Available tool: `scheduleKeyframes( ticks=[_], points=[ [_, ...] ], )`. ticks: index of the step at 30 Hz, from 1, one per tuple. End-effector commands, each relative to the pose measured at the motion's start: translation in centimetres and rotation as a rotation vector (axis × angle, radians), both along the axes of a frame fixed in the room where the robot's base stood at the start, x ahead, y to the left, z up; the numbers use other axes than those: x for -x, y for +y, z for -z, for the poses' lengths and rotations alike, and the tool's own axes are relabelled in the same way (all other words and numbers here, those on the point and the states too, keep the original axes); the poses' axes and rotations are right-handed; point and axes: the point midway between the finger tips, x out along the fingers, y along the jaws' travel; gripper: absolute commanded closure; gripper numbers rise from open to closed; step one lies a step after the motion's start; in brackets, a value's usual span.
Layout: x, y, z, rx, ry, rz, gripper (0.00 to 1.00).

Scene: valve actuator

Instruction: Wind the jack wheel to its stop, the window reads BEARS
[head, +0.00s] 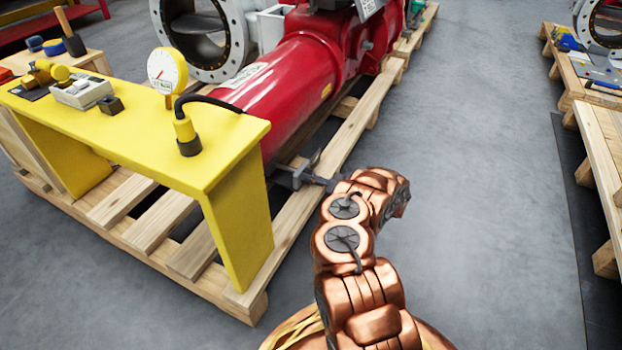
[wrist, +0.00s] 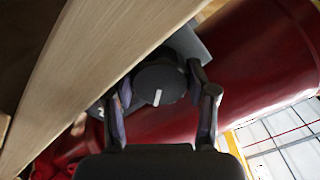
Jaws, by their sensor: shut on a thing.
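The red actuator cylinder (head: 300,75) lies on a wooden pallet and fills the back of the wrist view (wrist: 260,60). My gripper (head: 298,176) is low beside the cylinder's near end, close to the yellow bench leg. In the wrist view my gripper (wrist: 162,95) has one finger on each side of a dark round piece with a white mark, which looks like the jack wheel (wrist: 150,80), and is shut on it. The wheel is mostly hidden in the head view. I cannot make out a window reading BEARS in either view.
A yellow bench (head: 215,140) stands over the pallet (head: 150,235), with a dial gauge (head: 166,72) and a cabled yellow fitting (head: 187,135) on it. A wooden beam (wrist: 90,75) runs close beside the fingers in the wrist view. Grey floor (head: 480,200) is clear to the right.

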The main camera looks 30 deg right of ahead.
Motion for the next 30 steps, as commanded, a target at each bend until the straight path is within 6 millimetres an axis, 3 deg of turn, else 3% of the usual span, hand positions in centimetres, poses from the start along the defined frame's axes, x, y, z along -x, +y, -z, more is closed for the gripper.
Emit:
scheduleKeyframes(
  ticks=[21, 22, 28, 30],
  points=[
    [-0.04, -0.08, -0.08, -0.069, 0.042, 0.003, 0.78],
    [-0.04, -0.08, -0.08, -0.069, 0.042, 0.003, 0.41],
    [-0.02, -0.04, -0.04, -0.069, 0.042, 0.001, 0.20],
    [-0.02, -0.04, -0.04, -0.069, 0.042, 0.001, 0.18]
  ],
)
